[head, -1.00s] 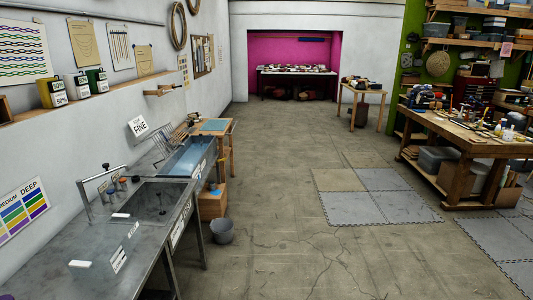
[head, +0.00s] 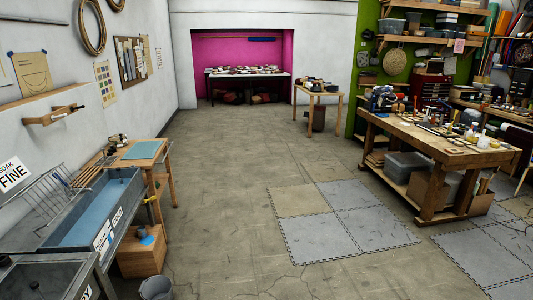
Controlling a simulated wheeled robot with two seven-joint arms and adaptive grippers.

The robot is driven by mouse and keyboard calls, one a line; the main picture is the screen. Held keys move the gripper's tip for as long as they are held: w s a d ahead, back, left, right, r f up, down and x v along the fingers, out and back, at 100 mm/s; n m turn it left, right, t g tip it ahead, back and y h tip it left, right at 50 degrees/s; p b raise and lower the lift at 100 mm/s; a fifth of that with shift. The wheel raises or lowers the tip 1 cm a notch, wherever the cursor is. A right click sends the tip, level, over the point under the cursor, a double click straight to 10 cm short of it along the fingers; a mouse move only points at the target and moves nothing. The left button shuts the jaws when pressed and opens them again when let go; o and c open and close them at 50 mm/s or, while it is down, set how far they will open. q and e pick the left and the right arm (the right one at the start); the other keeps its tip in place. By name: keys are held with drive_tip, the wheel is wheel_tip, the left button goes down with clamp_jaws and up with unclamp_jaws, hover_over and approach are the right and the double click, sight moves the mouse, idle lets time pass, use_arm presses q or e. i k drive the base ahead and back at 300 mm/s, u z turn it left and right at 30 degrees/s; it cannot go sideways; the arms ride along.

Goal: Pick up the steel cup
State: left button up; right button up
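I cannot make out a steel cup in the head view. The wooden workbench (head: 440,146) on the right carries many small items, too small to tell apart. Neither of my grippers shows in the view.
A metal sink counter with a blue basin (head: 95,208) runs along the left wall. A grey bucket (head: 156,288) and a wooden crate (head: 142,262) stand by it. Grey floor mats (head: 370,236) lie mid-right. A small wooden table (head: 318,88) stands farther back. The middle floor is clear.

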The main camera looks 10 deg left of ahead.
sight(142, 232)
drive_tip(key=u, duration=0.05)
drive_tip(key=i, duration=2.05)
drive_tip(key=u, duration=1.05)
drive_tip(key=i, duration=1.8)
drive_tip(key=u, duration=1.15)
drive_tip(key=i, duration=0.5)
drive_tip(key=u, duration=0.2)
